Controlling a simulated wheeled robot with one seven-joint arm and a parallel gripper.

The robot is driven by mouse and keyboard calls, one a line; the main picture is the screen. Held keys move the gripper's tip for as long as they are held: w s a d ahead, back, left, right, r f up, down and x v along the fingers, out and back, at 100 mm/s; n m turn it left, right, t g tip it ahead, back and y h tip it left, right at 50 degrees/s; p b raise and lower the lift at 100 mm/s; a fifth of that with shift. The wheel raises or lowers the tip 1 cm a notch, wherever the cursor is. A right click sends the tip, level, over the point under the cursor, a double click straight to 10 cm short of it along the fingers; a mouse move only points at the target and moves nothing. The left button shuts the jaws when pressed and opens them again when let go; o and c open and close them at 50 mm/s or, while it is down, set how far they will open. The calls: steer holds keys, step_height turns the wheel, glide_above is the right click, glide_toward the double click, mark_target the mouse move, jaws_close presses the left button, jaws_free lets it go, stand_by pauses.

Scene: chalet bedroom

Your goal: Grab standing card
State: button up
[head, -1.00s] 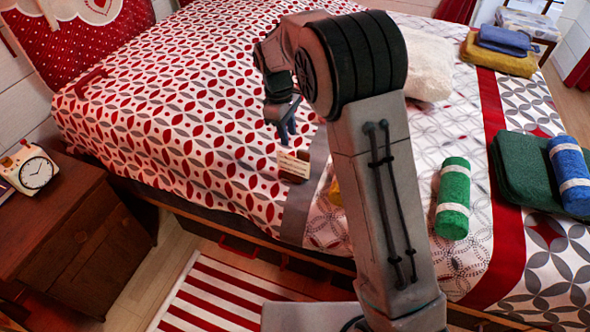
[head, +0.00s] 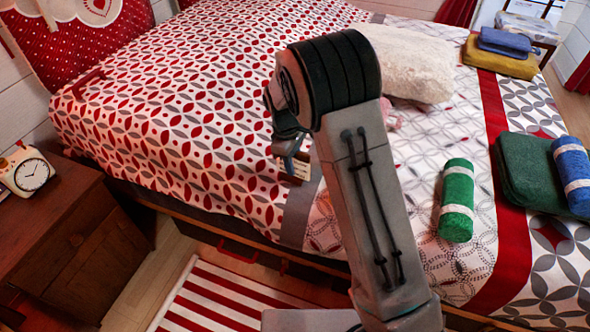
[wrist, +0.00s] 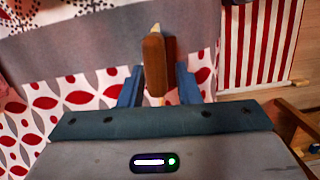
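The standing card, a small pale card in a brown holder (head: 296,168), stands upright on the bed near its front edge. It also shows from above in the wrist view, brown block (wrist: 154,62) with a pale strip at its far end. My gripper (head: 290,148) is down at the card in the head view, partly covering it. In the wrist view my gripper (wrist: 159,72) is open, with one blue finger on each side of the card. A gap shows at the right finger; contact at the left finger is hard to tell.
The bed (head: 190,135) carries a white fluffy cushion (head: 410,65), a green rolled towel (head: 456,200), a blue rolled towel (head: 572,175) and a dark green folded towel (head: 525,170). A nightstand (head: 65,235) with a clock (head: 28,172) stands at the left.

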jaws_close()
steer(key=shift+r, duration=0.15)
